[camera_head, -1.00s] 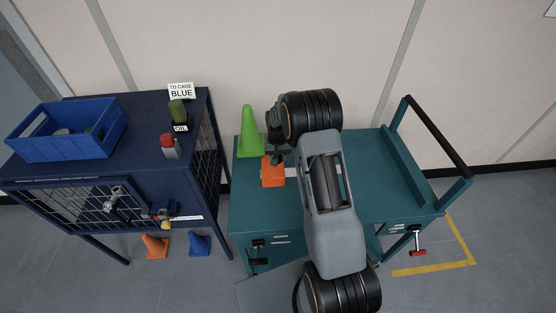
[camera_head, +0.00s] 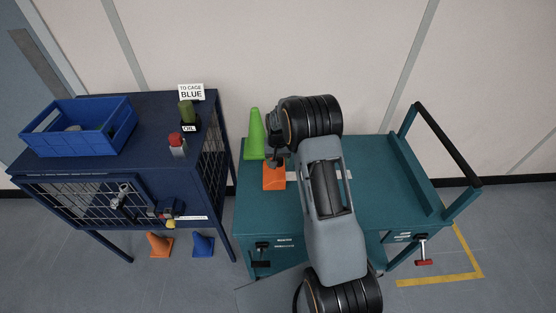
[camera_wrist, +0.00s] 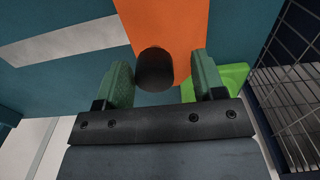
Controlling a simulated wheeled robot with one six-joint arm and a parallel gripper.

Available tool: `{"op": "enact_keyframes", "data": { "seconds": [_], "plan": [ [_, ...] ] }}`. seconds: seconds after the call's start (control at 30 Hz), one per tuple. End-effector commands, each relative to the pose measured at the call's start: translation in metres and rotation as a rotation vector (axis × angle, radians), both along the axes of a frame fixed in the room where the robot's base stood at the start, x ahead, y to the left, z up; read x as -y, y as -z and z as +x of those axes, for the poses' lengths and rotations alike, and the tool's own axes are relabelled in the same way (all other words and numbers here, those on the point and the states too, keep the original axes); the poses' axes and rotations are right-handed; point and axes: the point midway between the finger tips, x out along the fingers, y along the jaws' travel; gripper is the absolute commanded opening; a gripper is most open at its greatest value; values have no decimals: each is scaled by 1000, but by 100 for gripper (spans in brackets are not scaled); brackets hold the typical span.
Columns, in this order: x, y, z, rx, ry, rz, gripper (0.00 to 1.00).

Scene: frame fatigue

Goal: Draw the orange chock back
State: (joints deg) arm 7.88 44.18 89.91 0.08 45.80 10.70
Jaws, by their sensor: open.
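The orange chock (camera_head: 273,182) lies on the left part of the teal trolley top, just in front of the green cone (camera_head: 254,138). In the wrist view the chock (camera_wrist: 165,22) shows as an orange face with a round black knob (camera_wrist: 155,68) on its near side. My gripper (camera_head: 278,160) is over the chock's far end. In the wrist view its two green-padded fingers (camera_wrist: 161,80) are apart, one on each side of the knob, with gaps visible. Part of the green cone (camera_wrist: 232,80) shows beyond the right finger.
The teal trolley (camera_head: 385,195) has a raised handle (camera_head: 442,140) at right and a pale strip on top, partly behind my arm. A dark blue cage cabinet (camera_head: 110,170) stands at left, with a blue bin (camera_head: 75,140) on it. Small orange (camera_head: 159,245) and blue (camera_head: 203,245) cones stand on the floor.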

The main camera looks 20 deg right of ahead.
Motion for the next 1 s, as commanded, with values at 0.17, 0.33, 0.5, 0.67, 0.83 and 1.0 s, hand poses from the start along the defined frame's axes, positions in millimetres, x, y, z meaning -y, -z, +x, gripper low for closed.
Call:
{"op": "enact_keyframes", "data": {
  "seconds": [0.17,0.33,0.5,0.67,0.83,1.0],
  "plan": [
    [1,-1,0,-1,0,-1,63],
    [0,-17,0,2,-1,-1,63],
    [0,-51,0,5,-1,-2,63],
    [0,-84,0,4,-2,-1,63],
    [0,-112,0,3,-2,-1,63],
    [0,-130,0,1,-2,0,63]
  ]
}}
